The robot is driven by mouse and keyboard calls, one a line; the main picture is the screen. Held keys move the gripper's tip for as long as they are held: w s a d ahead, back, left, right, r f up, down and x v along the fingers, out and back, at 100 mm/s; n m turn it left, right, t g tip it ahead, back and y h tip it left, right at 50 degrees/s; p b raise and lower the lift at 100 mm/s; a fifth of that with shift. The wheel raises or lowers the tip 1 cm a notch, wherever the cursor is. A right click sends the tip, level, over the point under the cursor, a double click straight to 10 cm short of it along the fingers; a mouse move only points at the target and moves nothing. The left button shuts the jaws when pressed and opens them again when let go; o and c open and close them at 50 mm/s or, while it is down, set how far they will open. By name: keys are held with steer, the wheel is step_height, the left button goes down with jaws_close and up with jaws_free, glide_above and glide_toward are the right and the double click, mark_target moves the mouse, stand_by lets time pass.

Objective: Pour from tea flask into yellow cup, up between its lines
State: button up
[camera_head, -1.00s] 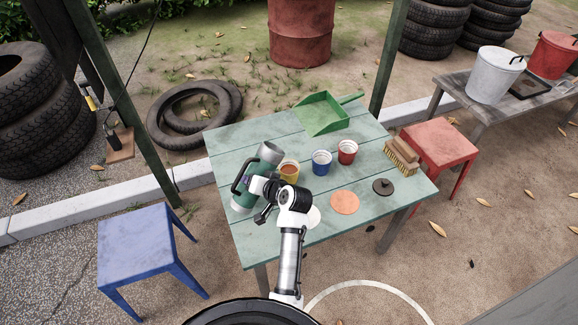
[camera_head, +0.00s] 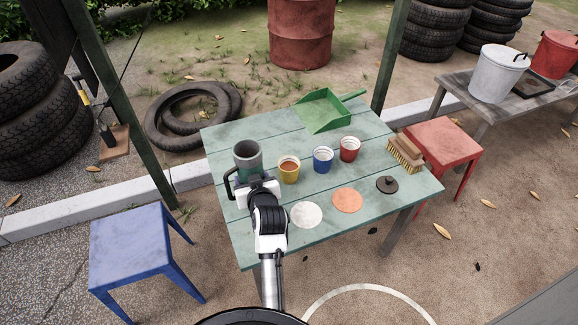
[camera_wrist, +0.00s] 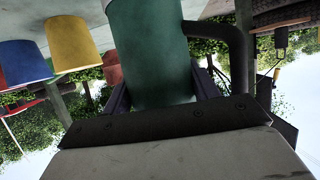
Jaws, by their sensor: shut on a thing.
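The green tea flask (camera_head: 247,172) with a grey rim and a black handle is near upright at the left of the table, left of the yellow cup. My gripper (camera_wrist: 160,92) is shut around its body, seen in the wrist view; the flask (camera_wrist: 150,50) fills the middle there. I cannot tell whether its base touches the table. The yellow cup (camera_head: 289,175) stands upright on the table with orange-brown liquid inside. It also shows in the wrist view (camera_wrist: 72,42), which is upside down. The lines of the cup are too small to make out.
A blue cup (camera_head: 322,162) and a red cup (camera_head: 349,150) stand right of the yellow one. A white disc (camera_head: 306,215), an orange disc (camera_head: 347,201) and a dark lid (camera_head: 387,185) lie in front. A green dustpan (camera_head: 322,112) and a brush (camera_head: 406,155) lie behind and right.

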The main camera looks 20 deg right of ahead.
mark_target(252, 171)
steer(key=shift+r+p, duration=2.2)
steer(key=shift+r, duration=0.45)
